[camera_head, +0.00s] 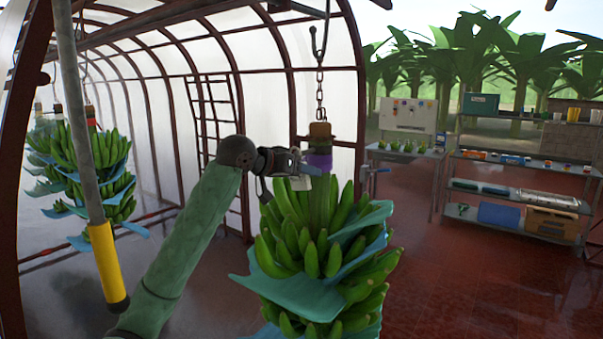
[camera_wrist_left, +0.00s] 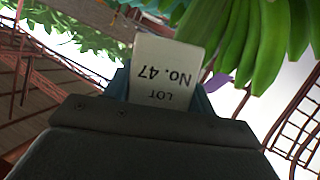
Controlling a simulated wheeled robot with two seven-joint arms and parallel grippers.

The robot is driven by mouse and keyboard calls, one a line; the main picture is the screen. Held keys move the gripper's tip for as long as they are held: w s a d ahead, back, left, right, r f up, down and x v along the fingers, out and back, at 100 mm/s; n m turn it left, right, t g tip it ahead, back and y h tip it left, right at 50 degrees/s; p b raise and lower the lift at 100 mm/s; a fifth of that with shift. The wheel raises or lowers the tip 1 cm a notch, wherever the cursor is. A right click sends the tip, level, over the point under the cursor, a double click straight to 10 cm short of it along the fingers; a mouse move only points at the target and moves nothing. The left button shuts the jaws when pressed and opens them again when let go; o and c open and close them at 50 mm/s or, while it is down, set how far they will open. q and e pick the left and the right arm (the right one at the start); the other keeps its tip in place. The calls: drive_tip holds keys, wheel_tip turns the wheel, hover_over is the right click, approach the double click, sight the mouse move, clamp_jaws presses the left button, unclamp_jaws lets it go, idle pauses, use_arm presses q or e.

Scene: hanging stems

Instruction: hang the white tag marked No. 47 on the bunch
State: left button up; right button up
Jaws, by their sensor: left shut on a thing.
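The bunch (camera_head: 312,235) of green bananas hangs from a chain and hook, with blue sheets between its hands and a purple band (camera_head: 320,160) around its stem. My left gripper (camera_head: 302,172) is at the upper left of the bunch, close to the stem, shut on the white tag (camera_head: 301,183). In the left wrist view the tag (camera_wrist_left: 165,72) reads "LOT No. 47" upside down, with green bananas (camera_wrist_left: 265,40) just beyond it. Whether the tag's loop touches the stem is hidden. My right gripper is not in view.
Other bunches (camera_head: 95,170) hang at the left. A bench (camera_head: 408,150) and shelves (camera_head: 520,185) with goods are at the right. The red floor (camera_head: 440,275) between is clear.

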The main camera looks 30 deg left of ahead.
use_arm(q)
drive_tip(key=shift+w+d+p, duration=0.1)
drive_tip(key=shift+w+p, duration=0.7)
drive_tip(key=shift+w, duration=0.65)
idle(1.1)
drive_tip(key=shift+w+r+p, duration=0.2)
drive_tip(key=shift+w+p, duration=0.05)
drive_tip(key=shift+p, duration=0.1)
idle(0.9)
